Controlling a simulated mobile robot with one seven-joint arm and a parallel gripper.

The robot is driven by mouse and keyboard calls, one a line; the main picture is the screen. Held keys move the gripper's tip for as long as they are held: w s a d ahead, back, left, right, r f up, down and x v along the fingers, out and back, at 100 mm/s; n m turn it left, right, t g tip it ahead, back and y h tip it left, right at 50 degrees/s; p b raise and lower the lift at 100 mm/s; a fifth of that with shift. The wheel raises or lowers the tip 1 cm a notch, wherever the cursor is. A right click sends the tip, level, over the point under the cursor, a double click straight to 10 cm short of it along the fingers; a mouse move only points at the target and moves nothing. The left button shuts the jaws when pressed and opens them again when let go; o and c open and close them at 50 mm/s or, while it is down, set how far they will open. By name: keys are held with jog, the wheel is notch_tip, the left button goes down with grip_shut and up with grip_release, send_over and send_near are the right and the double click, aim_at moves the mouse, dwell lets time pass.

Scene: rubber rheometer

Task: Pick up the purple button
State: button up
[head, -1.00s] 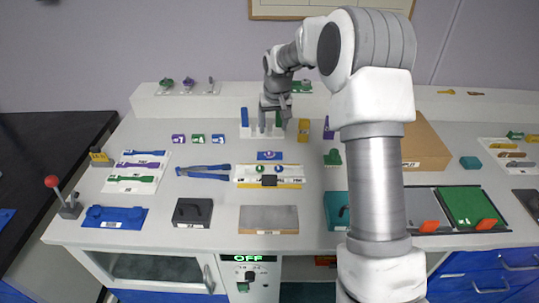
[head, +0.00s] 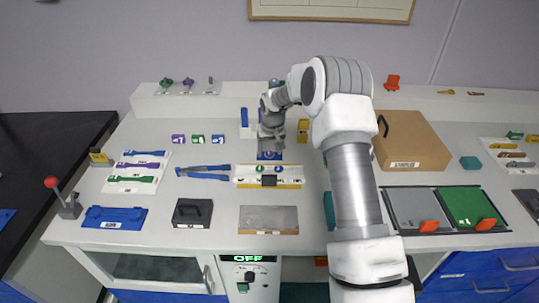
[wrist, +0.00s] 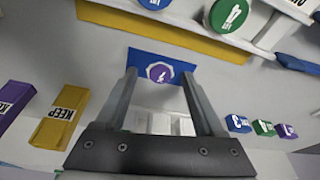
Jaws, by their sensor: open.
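The purple button (wrist: 159,72) is a small disc with a white mark, lying on a blue plate (wrist: 143,56). In the head view the blue plate (head: 262,157) lies behind the white panel, and my arm's end partly covers it. My gripper (wrist: 159,75) is open and points down at the plate. In the wrist view its two fingertips appear on either side of the purple button. Whether they touch it or are still above it, I cannot tell. Nothing is held.
A white panel with yellow edging (head: 270,185) and round buttons lies just in front. Small purple, green and blue blocks (head: 198,139) stand to the left. Yellow (wrist: 61,114) and purple (wrist: 12,104) blocks stand near the gripper. A cardboard box (head: 418,148) stands to the right.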

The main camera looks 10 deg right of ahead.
aim_at(270, 154)
grip_shut()
dwell(0.4)
jog(key=shift+r, duration=0.1)
jog(key=shift+r, duration=0.6)
notch_tip(270, 154, up, 3)
jog(key=s+d+r, duration=0.5)
jog(key=s+r, duration=0.1)
jog(key=s, duration=0.4)
jog(key=shift+d+r, duration=0.3)
jog(key=shift+d, duration=0.1)
